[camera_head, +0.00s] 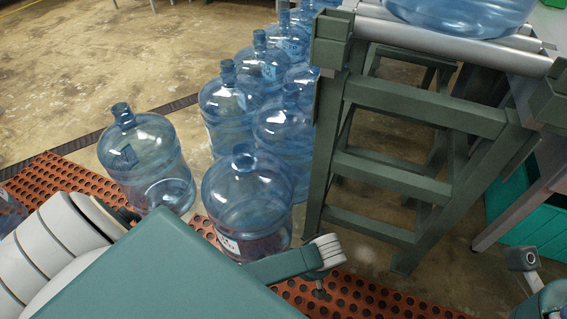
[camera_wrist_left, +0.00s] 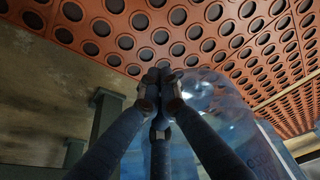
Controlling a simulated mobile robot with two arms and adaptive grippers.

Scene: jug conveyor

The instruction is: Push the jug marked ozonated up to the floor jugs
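A clear blue jug (camera_head: 247,200) stands upright on the floor at the front, behind my teal arm housing. Its label (camera_head: 228,243) is partly hidden and I cannot read it fully. The floor jugs (camera_head: 228,108) stand upright in rows behind it. My left gripper (camera_head: 320,290) is low, at the front right of that jug, mostly hidden. In the left wrist view (camera_wrist_left: 160,80) its fingers are together with nothing between them. A blue jug (camera_wrist_left: 222,110) with a partly legible label is close behind the fingers; I cannot tell if they touch. Part of my right gripper (camera_head: 525,262) shows at the right edge.
Another jug (camera_head: 147,160) stands apart at the left. A green conveyor stand (camera_head: 395,175) is to the right, with a jug (camera_head: 465,12) on its rollers. Orange perforated mats (camera_head: 70,190) lie on the floor. A teal crate (camera_head: 540,225) is at far right. Open floor lies at the back left.

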